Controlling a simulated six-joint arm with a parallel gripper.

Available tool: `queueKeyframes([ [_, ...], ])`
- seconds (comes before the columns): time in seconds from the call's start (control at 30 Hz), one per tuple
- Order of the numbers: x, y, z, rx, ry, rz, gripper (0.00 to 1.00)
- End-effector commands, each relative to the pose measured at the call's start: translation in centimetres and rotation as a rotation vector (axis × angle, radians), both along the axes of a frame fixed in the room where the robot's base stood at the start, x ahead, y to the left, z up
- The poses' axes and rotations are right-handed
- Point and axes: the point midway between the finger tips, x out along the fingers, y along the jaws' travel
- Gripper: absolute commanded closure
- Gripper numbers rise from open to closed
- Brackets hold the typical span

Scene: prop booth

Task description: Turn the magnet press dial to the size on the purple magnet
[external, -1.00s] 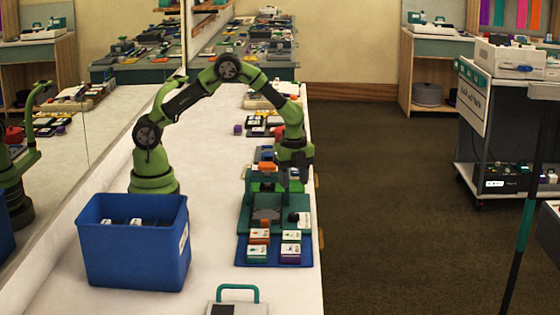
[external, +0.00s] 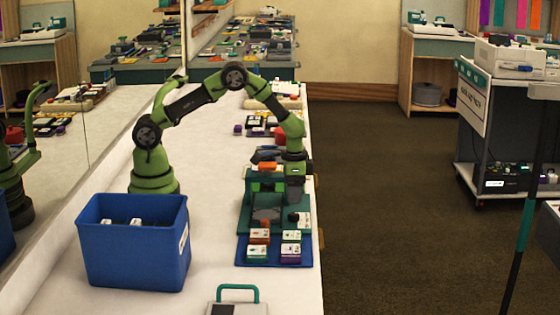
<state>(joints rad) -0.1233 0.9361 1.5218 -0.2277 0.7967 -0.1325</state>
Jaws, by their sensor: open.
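The teal magnet press (external: 246,215) stands on the white counter, with an orange part (external: 267,166) at its top. A small dark knob (external: 293,217), which looks like the dial, sits at the press's right front; its marks are too small to read. My gripper (external: 294,203) points down just above and behind the knob, open; whether its fingers touch the knob I cannot tell. The purple magnet (external: 291,258) has a white top and lies at the front right of the blue mat (external: 243,256). The size printed on it is not readable.
Other magnets, one orange (external: 259,236) and two green, lie beside the purple one. A blue bin (external: 135,255) with a few white-topped pieces stands at the left. A white case with a teal handle (external: 238,290) is at the front. Counter between bin and mat is clear.

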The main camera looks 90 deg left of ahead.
Motion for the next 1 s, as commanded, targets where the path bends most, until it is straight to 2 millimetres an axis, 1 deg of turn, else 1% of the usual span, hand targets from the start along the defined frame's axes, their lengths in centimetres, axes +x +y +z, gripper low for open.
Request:
queueKeyframes([
  [0.03, -0.1, 0.0, -1.1, -0.001, 0.005, -0.001, 0.43],
  [0.1, -0.1, -0.1, -2.4, -0.001, 0.004, -0.002, 0.43],
  [0.2, -0.1, -0.1, -4.1, -0.001, 0.003, -0.003, 0.43],
  [0.3, 0.0, -0.1, -5.3, -0.001, 0.001, -0.004, 0.43],
  [0.47, 0.0, -0.1, -6.2, -0.001, -0.001, -0.004, 0.43],
  [0.7, 0.0, -0.1, -6.3, -0.001, -0.002, -0.004, 0.43],
  [0.73, 0.0, -0.1, -6.3, -0.001, -0.002, -0.004, 0.45],
  [0.93, 0.0, -0.1, -6.2, -0.001, -0.002, -0.004, 0.91],
  [1.0, 0.0, -0.1, -6.2, -0.001, -0.002, -0.004, 0.92],
])
